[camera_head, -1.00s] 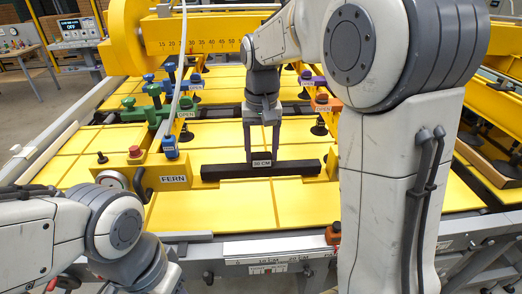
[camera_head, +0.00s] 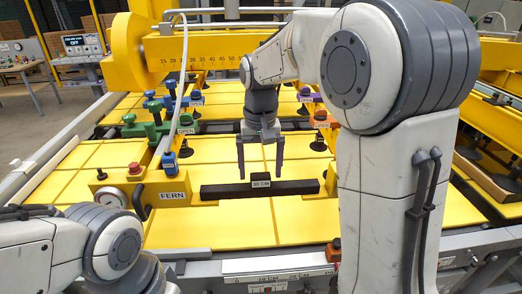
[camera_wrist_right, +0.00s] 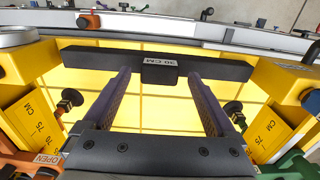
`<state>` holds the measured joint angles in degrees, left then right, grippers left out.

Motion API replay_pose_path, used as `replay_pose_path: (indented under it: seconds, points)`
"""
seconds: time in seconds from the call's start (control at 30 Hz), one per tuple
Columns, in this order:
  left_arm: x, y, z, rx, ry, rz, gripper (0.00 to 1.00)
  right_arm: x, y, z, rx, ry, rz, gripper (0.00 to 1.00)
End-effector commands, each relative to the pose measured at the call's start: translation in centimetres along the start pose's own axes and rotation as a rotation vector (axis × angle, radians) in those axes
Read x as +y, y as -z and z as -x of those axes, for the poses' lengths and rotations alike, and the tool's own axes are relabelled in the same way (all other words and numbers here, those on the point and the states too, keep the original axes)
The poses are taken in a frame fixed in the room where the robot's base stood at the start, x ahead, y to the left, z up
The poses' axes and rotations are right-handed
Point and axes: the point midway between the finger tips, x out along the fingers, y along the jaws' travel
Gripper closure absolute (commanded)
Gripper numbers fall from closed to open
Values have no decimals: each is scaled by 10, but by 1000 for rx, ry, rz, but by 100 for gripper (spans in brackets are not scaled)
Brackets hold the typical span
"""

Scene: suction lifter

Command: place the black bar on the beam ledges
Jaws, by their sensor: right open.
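The black bar (camera_head: 228,191) lies crosswise over the yellow panels, its left end close to the yellow FERN block (camera_head: 172,192). A small raised block with a white label sits at its middle. In the right wrist view the bar (camera_wrist_right: 100,57) reaches toward a yellow beam with a scale on the left (camera_wrist_right: 22,118) and another on the right (camera_wrist_right: 270,122). Whether its ends sit fully on the ledges is hard to tell. My right gripper (camera_head: 260,172) is open, its fingers apart at either side of the labelled block. My left arm shows at lower left; its gripper is out of view.
Green (camera_head: 150,122) and blue (camera_head: 170,158) knobs and a gauge (camera_head: 111,197) stand to the left. A yellow scale beam (camera_head: 200,62) crosses behind my right gripper. A grey rail (camera_head: 270,264) runs along the front. Black suction cups sit near the beams.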

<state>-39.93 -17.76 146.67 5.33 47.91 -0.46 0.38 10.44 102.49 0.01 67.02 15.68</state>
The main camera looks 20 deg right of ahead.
Motion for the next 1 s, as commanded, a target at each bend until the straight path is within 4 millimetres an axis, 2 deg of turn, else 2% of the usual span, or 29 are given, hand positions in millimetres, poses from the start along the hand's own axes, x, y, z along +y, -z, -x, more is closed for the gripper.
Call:
replay_pose_path:
  seconds: [0.4, 0.53, 0.7, 0.87, 0.97, 1.0]
  points:
    - [-1, -1, -13, 0, 0, 0, 50, 0, 1, 84, 5, 2, 0, 8]
    - [-1, -1, -13, 0, 0, 0, 50, 0, 1, 102, 2, 0, 0, 8]
    - [-1, -1, -14, 0, 0, 0, 50, 0, 0, 112, 0, 0, 0, 8]
    - [-1, -1, -13, 0, 0, 0, 50, -4, -4, 110, -2, 1, 16, 8]
    - [-1, -1, -13, 0, 0, 0, 50, -22, -19, 98, -2, 8, 87, 8]
    - [-1, -1, -13, 0, 0, 0, 50, -32, -30, 90, -1, 13, 137, 8]
